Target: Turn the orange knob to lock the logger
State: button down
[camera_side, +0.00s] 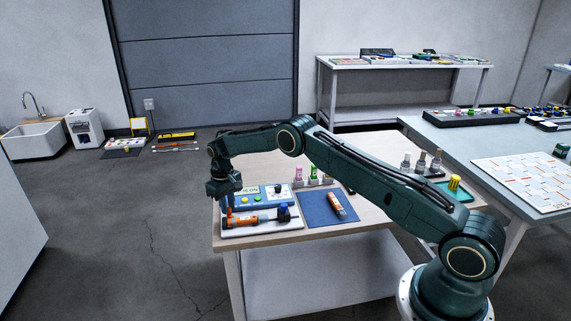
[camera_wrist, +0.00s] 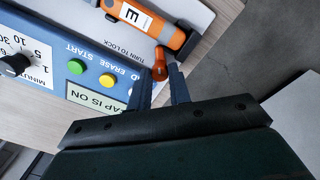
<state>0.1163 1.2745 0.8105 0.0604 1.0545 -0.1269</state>
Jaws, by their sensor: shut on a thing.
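The orange knob (camera_wrist: 160,70) stands beside the words "TURN TO LOCK" on a white base (camera_wrist: 198,18). My gripper (camera_wrist: 161,78) points down and is shut on the knob, one finger on each side. In the side view my gripper (camera_side: 228,202) is at the left end of the base. An orange logger (camera_wrist: 178,38) with a white "E" label lies in the base near the knob; it also shows in the side view (camera_side: 247,220). The far side of the knob is hidden by the fingers.
A blue panel (camera_wrist: 60,50) with a green button (camera_wrist: 76,67), a yellow button (camera_wrist: 107,81) and a black dial (camera_wrist: 15,65) adjoins the base. Small bottles (camera_side: 313,172) stand behind.

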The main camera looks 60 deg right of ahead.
jog(key=m, duration=0.6)
jog(key=shift+w+m, duration=0.1)
jog(key=shift+m, duration=0.3)
jog(key=shift+r, duration=0.1)
jog(key=c, duration=1.3)
grip_release()
notch_tip(320, 180, up, 14)
jog(key=shift+a, duration=0.2)
